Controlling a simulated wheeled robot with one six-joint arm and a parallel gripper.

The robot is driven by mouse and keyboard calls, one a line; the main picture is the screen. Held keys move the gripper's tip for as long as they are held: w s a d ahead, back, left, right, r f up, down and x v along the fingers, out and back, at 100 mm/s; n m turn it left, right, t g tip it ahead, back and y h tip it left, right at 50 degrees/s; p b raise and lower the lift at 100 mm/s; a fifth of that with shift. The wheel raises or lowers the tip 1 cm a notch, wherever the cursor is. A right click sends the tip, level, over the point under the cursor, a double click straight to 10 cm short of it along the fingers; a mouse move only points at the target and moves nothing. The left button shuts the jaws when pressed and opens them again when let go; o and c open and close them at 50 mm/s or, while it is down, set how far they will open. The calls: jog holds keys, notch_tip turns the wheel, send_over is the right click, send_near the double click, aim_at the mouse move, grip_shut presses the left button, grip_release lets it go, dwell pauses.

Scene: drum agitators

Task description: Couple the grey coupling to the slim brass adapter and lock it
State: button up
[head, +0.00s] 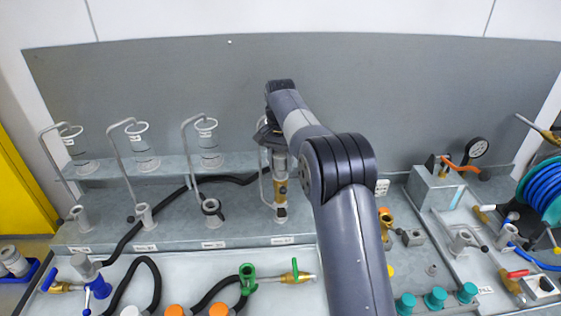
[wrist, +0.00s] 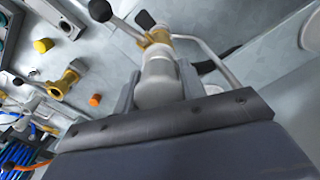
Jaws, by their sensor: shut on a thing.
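My gripper (head: 276,146) is shut on the grey coupling (head: 280,166), above a station in the middle of the back ledge. In the wrist view the coupling (wrist: 158,88) sits between my two fingers. A brass part (head: 281,189), apparently the slim brass adapter, is upright directly below the coupling; it also shows past the coupling in the wrist view (wrist: 153,39). The two are in line and look in contact, but how far they are seated cannot be told. A lever with a dark ball knob (wrist: 101,10) sticks out beside the brass part. Whether it is locked is not clear.
A bent grey pipe stands close beside the brass part. Clear cylinders (head: 209,143) and pipes stand to the left. A brass fitting (head: 385,218) and a gauge box (head: 435,187) are to the right. A green fitting (head: 248,278) and hoses lie in front.

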jog(key=o, duration=1.3)
jog(key=shift+c, duration=0.3)
notch_tip(320, 180, up, 3)
jog(key=shift+f+p, duration=0.15)
jog(key=shift+p, duration=0.55)
jog(key=shift+r, duration=3.7)
